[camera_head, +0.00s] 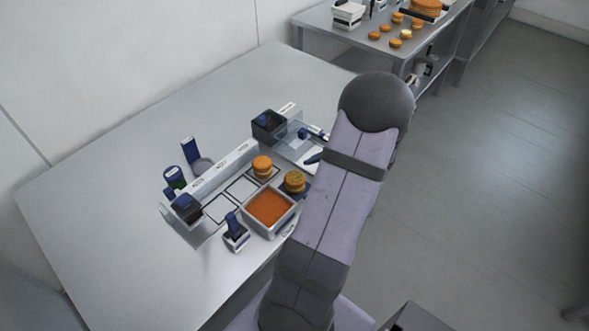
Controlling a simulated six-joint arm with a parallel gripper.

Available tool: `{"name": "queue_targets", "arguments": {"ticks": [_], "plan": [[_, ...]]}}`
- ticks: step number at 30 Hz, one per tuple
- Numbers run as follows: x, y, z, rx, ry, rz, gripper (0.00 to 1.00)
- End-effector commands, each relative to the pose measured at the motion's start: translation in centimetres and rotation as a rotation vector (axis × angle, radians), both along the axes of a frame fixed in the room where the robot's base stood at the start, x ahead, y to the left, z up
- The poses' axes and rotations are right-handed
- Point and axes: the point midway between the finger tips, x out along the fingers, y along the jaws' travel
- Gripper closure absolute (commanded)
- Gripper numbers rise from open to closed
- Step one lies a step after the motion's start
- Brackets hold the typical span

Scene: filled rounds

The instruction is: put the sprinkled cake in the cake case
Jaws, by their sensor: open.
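Two small round orange-brown filled cakes are on the table. One cake (262,166) sits on the marked squares behind the orange-filled tray. The other cake (294,182) is to its right, close to my arm, and its top looks darker and speckled; it may be the sprinkled one, but it is too small to be sure. A clear-walled case (293,140) stands behind the cakes, perhaps the cake case; my arm covers the area to its right. My gripper does not show; my large arm link may hide it.
A square metal tray (247,223) with orange contents stands in front. A dark-blue-handled tool (235,230) is at its left. A long pale labelled rail (222,164), dark containers (175,178) and a dark box (268,125) stand behind. The table's left side (100,200) is clear.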

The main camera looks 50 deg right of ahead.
Motion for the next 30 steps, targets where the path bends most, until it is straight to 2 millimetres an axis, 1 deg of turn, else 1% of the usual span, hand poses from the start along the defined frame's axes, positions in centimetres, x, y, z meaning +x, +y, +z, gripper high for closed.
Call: {"name": "queue_targets", "arguments": {"ticks": [1, 4, 6, 8, 9, 12, 15, 19, 24, 30], "plan": [[0.2, -0.5, 1.6, -0.070, 0.062, 0.035, 0.30], [0.3, -1.9, 3.1, -0.227, 0.192, 0.100, 0.30], [0.8, -2.7, 4.2, -0.349, 0.283, 0.157, 0.30], [1.6, -2.6, 4.6, -0.448, 0.358, 0.219, 0.30], [2.3, -2.0, 4.4, -0.507, 0.404, 0.267, 0.30], [3.6, 0.3, 3.3, -0.616, 0.502, 0.382, 0.30], [4.2, 2.3, 3.0, -0.707, 0.585, 0.481, 0.30], [4.4, 4.3, 3.1, -0.805, 0.675, 0.589, 0.30], [4.3, 5.8, 3.5, -0.893, 0.756, 0.680, 0.30], [4.1, 6.2, 3.7, -0.925, 0.787, 0.710, 0.30]]}}
